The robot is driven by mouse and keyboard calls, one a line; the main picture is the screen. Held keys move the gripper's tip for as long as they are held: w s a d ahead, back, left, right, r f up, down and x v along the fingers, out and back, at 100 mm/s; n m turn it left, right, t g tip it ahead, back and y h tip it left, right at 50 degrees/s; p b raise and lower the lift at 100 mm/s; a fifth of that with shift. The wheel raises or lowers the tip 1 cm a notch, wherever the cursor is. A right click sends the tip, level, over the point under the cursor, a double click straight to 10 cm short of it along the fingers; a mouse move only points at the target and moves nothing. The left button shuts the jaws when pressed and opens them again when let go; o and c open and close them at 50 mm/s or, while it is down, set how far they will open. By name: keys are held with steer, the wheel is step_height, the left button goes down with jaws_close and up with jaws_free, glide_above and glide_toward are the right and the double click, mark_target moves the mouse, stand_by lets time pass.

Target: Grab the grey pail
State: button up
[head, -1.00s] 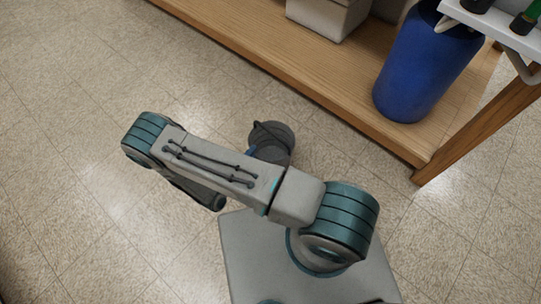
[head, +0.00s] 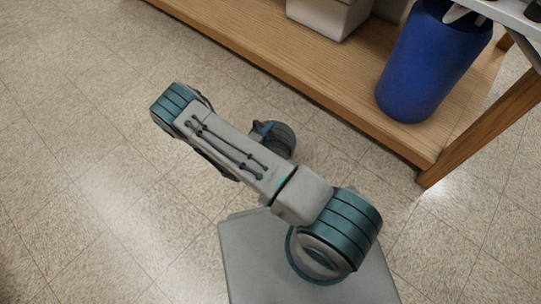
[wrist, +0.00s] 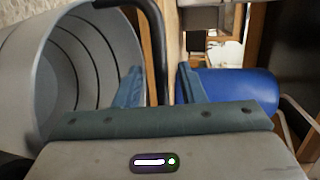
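The grey pail (wrist: 45,75) fills the left of the wrist view, its open inside showing. In the head view the pail (head: 284,138) is partly hidden behind my arm, near the wooden platform's edge. Its dark handle (wrist: 156,35) runs down between the fingers of my gripper (wrist: 160,72) in the wrist view. The gripper is open, with a small gap on each side of the handle; the left finger overlaps the pail's rim in the picture. In the head view only a bit of blue gripper shows beside the pail.
A wooden platform (head: 300,75) runs along the back and right. On it stand a blue barrel (head: 425,65) and a pale box (head: 325,18). A wooden post (head: 470,145) rises at its right corner. The tiled floor at left is clear.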

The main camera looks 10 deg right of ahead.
steer(key=shift+w+d, duration=0.2)
jaws_close()
stand_by(1.3)
